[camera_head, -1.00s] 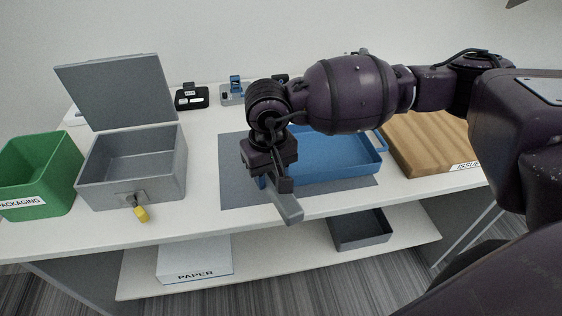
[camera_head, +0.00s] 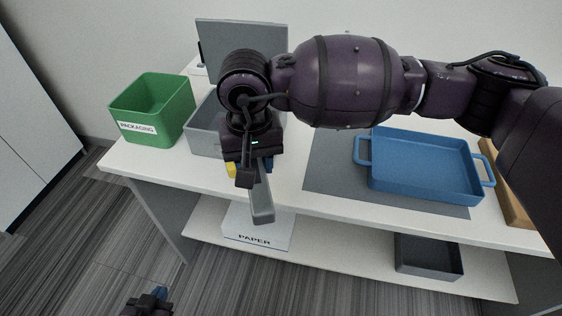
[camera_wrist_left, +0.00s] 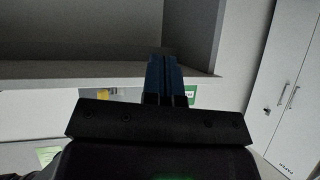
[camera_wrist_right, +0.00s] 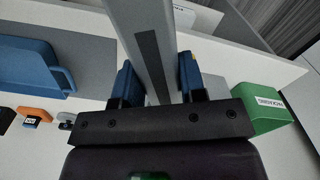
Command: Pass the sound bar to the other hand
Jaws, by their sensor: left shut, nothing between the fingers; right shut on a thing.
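The sound bar is a long grey bar (camera_head: 262,204) that hangs out in front of the table edge, its near end pointing down toward me. My right gripper (camera_head: 256,167) is shut on it. In the right wrist view the bar (camera_wrist_right: 148,45) passes between the two blue fingers (camera_wrist_right: 158,82) and has a dark strip along it. My left gripper (camera_head: 158,295) shows at the bottom of the head view, low and apart from the bar. In the left wrist view its blue fingers (camera_wrist_left: 165,78) are together with nothing between them.
A blue tray (camera_head: 425,165) lies on a grey mat (camera_head: 333,165). A paper box (camera_head: 257,228) and dark bin (camera_head: 428,258) are on the lower shelf.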

